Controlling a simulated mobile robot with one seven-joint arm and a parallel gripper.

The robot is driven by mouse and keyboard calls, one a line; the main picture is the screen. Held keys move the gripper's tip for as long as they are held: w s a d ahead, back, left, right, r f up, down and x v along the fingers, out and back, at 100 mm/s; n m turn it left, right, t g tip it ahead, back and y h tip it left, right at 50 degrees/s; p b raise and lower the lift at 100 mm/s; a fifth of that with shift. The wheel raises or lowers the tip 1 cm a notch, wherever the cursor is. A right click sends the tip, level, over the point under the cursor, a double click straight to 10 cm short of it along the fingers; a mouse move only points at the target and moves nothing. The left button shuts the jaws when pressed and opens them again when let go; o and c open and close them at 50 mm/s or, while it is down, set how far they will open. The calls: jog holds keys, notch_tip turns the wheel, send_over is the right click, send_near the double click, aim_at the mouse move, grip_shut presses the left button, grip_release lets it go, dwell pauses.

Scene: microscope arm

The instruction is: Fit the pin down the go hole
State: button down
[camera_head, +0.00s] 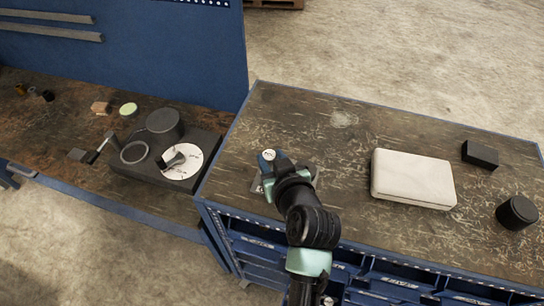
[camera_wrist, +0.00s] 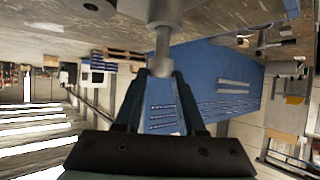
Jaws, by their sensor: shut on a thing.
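My gripper (camera_wrist: 162,72) is shut on a grey metal pin (camera_wrist: 162,45). In the wrist view the pin's thin shaft runs from between the fingertips to a wider grey cylinder at the top edge. In the head view my gripper (camera_head: 270,163) is over the left part of the right bench, with a small pale round end showing at its tip. A flat grey piece (camera_head: 257,186) shows partly beneath it, mostly covered by my arm. No go hole can be made out in either view, and I cannot tell whether the pin touches anything.
A white case (camera_head: 412,178), a black block (camera_head: 480,154) and a black cylinder (camera_head: 517,212) stand on the right bench (camera_head: 300,115). The bench's back middle is clear.

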jog(key=shift+f+b, duration=0.95)
jog(key=shift+f, duration=0.2)
jog(key=shift+c, duration=2.1)
grip_release()
jog(key=b+v, duration=0.3)
jog(key=v, duration=1)
